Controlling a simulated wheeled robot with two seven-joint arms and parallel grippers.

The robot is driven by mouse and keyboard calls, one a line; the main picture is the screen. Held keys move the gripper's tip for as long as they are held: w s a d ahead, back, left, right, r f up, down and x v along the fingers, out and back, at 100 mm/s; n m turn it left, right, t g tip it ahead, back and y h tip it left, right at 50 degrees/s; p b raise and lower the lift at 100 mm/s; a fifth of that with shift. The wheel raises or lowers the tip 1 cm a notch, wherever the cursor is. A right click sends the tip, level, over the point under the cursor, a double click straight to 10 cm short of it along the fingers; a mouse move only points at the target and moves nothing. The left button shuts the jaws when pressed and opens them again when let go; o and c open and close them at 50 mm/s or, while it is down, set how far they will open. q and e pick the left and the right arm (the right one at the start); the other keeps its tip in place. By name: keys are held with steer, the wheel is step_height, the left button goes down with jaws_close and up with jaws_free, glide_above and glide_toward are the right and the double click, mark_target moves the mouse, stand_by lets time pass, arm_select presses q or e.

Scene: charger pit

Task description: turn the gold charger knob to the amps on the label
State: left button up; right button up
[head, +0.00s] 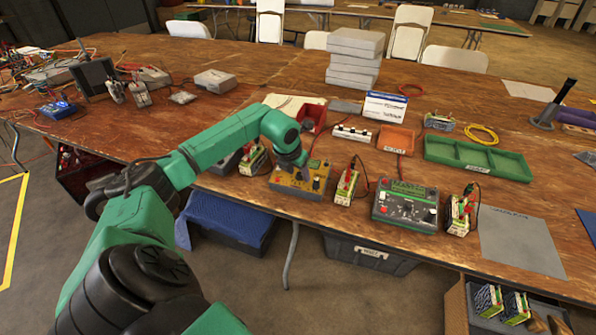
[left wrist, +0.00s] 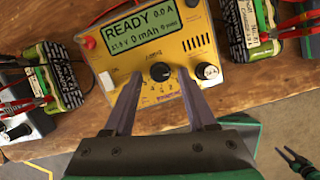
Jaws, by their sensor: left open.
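The gold charger (head: 299,182) stands near the table's front edge. In the left wrist view the charger (left wrist: 190,45) has a lit green display (left wrist: 138,25) reading READY and 0.0 A. Its black knob (left wrist: 160,71) has small numbers below it, partly between my fingers. A whitish knob (left wrist: 207,71) sits to its right. My left gripper (left wrist: 160,77) is open, one finger each side of the black knob with a gap visible on both sides. In the head view my left gripper (head: 301,172) is over the charger and hides part of its face.
A battery (left wrist: 238,32) with a printed label, too small to read, stands right of the charger; another (left wrist: 52,78) is at left. A grey charger (head: 405,205) stands further right. A red bin (head: 312,115) and white strip (head: 352,134) are behind. A grey mat (head: 520,243) is bare.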

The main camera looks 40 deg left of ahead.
arm_select(q)
jaws_close()
steer(key=shift+m, duration=0.4)
steer(key=m+b, duration=0.1)
steer(key=m, duration=0.1)
steer(key=shift+a+m+h, duration=0.15)
steer(key=shift+m+h, duration=0.25)
steer(key=m, duration=0.3)
steer(key=shift+r+m+h+b, duration=0.1)
steer(key=shift+m+h+b, duration=0.25)
steer(key=shift+m+h, duration=0.05)
steer(key=m, duration=0.2)
steer(key=m+g, duration=0.1)
steer(key=m, duration=0.2)
steer(key=shift+w+a+r+h, duration=0.1)
steer(key=shift+w+a+h, duration=0.1)
steer(key=shift+h, duration=0.2)
steer(key=m+g, duration=0.1)
steer(key=m, duration=0.4)
steer(key=shift+w+p, duration=0.15)
steer(key=shift+p, duration=0.2)
steer(key=shift+m, duration=0.4)
